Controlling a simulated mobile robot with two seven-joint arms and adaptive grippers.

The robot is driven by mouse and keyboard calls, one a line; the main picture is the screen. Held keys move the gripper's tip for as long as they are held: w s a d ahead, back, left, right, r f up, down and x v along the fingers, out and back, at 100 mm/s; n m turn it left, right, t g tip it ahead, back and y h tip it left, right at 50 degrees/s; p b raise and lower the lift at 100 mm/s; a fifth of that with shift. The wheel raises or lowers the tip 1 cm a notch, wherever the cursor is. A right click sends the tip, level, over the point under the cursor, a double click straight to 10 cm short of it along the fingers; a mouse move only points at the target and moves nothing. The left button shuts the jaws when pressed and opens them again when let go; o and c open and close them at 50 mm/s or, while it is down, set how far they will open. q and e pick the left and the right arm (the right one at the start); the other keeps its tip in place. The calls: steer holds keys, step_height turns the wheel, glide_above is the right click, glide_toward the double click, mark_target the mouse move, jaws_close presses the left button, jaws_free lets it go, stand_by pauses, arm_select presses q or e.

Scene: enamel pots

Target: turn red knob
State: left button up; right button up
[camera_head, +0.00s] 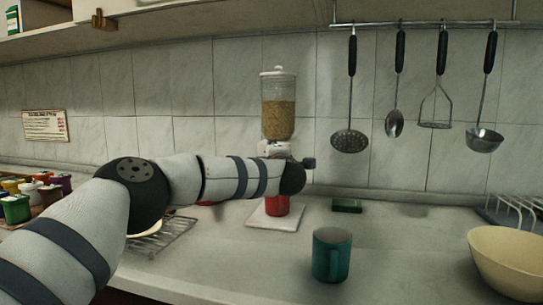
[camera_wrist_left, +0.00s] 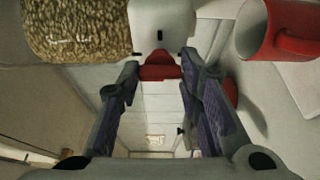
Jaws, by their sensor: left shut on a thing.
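A dispenser with a clear hopper of grain (camera_head: 279,105) stands against the tiled wall in the head view. Its grain hopper also shows at the upper left of the left wrist view (camera_wrist_left: 75,30). The red knob (camera_wrist_left: 158,67) sits on the dispenser's pale body and lies between the fingertips of my left gripper (camera_wrist_left: 161,75), which is shut on it. In the head view my left wrist hides the knob and the fingers. A red cup (camera_head: 277,206) stands on the pale base under the dispenser; it also shows in the left wrist view (camera_wrist_left: 280,30). My right gripper is out of view.
A teal mug (camera_head: 331,255) stands in front on the counter, with a cream bowl (camera_head: 507,262) at the right. A wire rack (camera_head: 165,243) lies under my left arm. Utensils hang from a rail (camera_head: 425,24). The counter between mug and bowl is clear.

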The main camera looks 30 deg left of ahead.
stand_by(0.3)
arm_select(q)
steer(key=o, duration=1.2)
steer(key=shift+c, duration=0.2)
steer(key=v, duration=1.2)
